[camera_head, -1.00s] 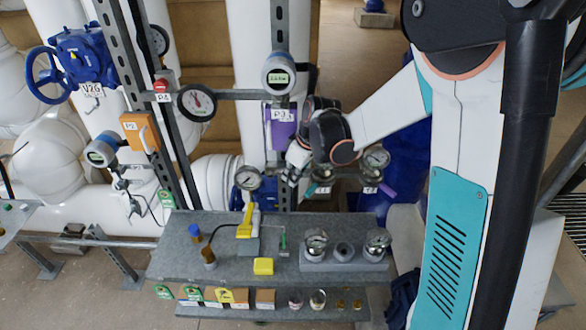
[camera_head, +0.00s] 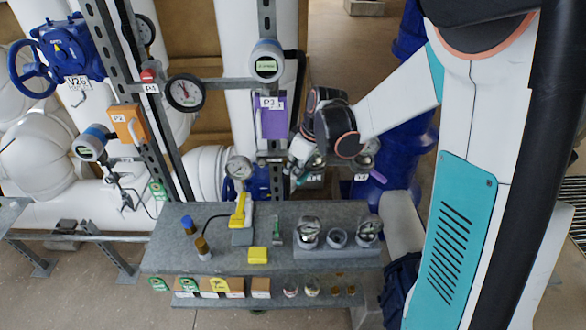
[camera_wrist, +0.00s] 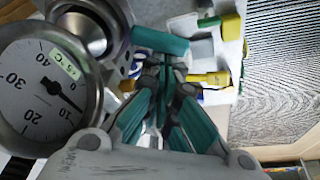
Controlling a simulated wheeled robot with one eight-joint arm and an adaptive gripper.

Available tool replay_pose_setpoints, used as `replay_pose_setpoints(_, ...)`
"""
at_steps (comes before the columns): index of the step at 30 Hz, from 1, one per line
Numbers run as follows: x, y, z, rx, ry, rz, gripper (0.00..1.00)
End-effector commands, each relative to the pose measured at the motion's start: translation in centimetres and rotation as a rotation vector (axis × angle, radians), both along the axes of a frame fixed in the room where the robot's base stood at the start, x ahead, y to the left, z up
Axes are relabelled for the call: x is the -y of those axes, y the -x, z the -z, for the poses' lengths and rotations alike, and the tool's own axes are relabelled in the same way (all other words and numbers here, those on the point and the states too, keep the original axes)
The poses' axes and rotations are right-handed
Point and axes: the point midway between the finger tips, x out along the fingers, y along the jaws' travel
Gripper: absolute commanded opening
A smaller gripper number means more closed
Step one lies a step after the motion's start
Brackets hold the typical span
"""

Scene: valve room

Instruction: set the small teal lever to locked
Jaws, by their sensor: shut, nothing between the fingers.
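My gripper (camera_head: 299,172) is shut and empty, just below and right of the purple box, over the pipe rail behind the bench. In the wrist view its teal-padded fingers (camera_wrist: 168,82) point up the picture. A teal bar (camera_wrist: 160,41) that looks like the small lever lies crosswise just beyond the fingertips. Whether the fingers touch it I cannot tell. Part of it and its pivot are hidden by the fingers. In the head view a small teal piece (camera_head: 301,181) shows under the gripper; it is too small to tell its setting.
A round gauge (camera_wrist: 40,88) and a metal fitting (camera_wrist: 84,30) stand close left of the fingers. The purple box (camera_head: 272,120) is beside my wrist. The grey bench (camera_head: 170,250) below holds a yellow tool (camera_head: 239,212), a yellow block (camera_head: 258,255) and glass-topped gauges (camera_head: 310,235).

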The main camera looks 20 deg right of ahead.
Motion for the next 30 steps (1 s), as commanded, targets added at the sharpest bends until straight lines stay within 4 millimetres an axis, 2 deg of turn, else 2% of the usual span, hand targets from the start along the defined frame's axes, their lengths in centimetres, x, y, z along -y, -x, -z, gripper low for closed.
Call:
replay_pose_setpoints(14, 0.5, 0.9, 0.1, -0.001, 0.001, -0.118, 0.00)
replay_pose_setpoints(30, 2.8, 3.7, 0.1, -0.001, -0.001, -0.595, 0.00)
